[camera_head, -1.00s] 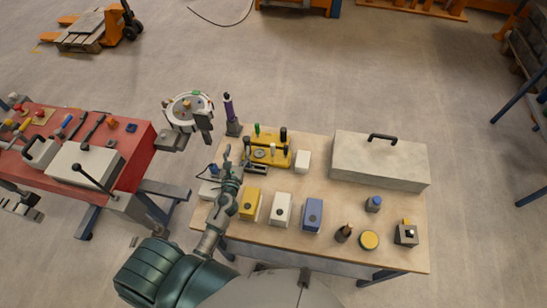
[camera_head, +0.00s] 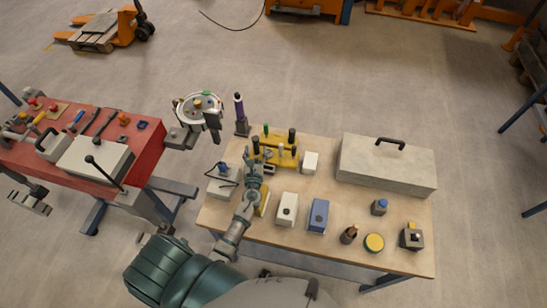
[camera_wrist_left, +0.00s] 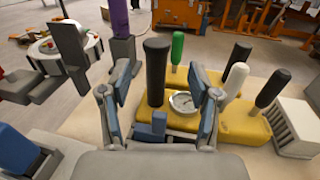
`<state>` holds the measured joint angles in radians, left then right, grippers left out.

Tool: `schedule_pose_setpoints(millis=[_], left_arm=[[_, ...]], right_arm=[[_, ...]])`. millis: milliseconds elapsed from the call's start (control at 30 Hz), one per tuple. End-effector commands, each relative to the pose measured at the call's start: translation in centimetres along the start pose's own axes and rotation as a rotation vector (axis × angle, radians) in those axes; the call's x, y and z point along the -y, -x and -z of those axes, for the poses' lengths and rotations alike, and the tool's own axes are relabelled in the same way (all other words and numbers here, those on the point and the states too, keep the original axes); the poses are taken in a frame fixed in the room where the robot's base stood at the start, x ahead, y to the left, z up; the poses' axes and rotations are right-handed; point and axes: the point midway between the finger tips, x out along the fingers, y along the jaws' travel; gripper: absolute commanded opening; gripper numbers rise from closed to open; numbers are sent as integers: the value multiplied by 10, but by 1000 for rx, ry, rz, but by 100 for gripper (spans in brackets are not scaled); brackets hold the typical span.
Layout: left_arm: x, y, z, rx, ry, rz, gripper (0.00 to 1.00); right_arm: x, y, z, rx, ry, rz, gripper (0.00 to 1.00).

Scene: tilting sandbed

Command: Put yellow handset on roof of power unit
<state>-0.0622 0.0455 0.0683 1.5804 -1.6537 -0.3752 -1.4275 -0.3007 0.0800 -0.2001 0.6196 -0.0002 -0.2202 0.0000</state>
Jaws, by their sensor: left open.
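The yellow handset (camera_head: 264,204) stands first on the left in a row with a white and a blue one, partly hidden under my left arm. A pale box with a dark cable and a blue part (camera_head: 222,184) sits at the table's left edge; it may be the power unit, but I cannot tell for sure. My left gripper (camera_head: 249,160) is open and empty, beyond the yellow handset, beside a yellow fixture (camera_head: 277,150). In the left wrist view the spread fingers (camera_wrist_left: 160,92) face that fixture (camera_wrist_left: 225,122), with its dial and upright handles. My right gripper is out of view.
The white handset (camera_head: 288,209) and blue handset (camera_head: 318,215) stand close on the right. A small white box (camera_head: 310,162) and a large beige case (camera_head: 385,165) lie farther right. A purple-topped post (camera_head: 240,114) stands at the back left corner.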

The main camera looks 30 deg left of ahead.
Motion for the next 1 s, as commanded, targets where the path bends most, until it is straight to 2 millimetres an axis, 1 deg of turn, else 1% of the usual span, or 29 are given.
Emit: schedule_pose_setpoints(millis=[33, 100, 200, 300, 500, 533, 567, 600, 667, 700, 767, 1000], left_arm=[[0, -9, -1, 1, -1, 0, 62], [-1, -21, -1, 1, -1, 0, 62], [-1, -34, 0, 0, -1, -1, 62], [-1, -40, -1, 1, -1, -1, 62], [0, -40, -1, 0, -1, 0, 62], [0, -40, -1, 1, -1, 0, 57], [0, -40, -1, 1, -1, 0, 50], [0, -40, -1, 1, -1, 0, 40], [0, -40, -1, 1, -1, 0, 25], [0, -40, -1, 1, -1, 0, 15], [0, -40, -1, 1, -1, 0, 0], [0, -41, -2, 3, 1, 0, 0]], right_arm=[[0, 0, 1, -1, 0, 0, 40], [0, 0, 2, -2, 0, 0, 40], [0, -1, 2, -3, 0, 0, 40], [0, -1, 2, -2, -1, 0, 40], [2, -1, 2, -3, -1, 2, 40], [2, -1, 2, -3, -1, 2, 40], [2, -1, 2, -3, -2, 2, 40], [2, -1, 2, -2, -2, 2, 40], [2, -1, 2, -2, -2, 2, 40], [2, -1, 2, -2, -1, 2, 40], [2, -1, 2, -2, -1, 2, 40], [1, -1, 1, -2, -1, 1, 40]])
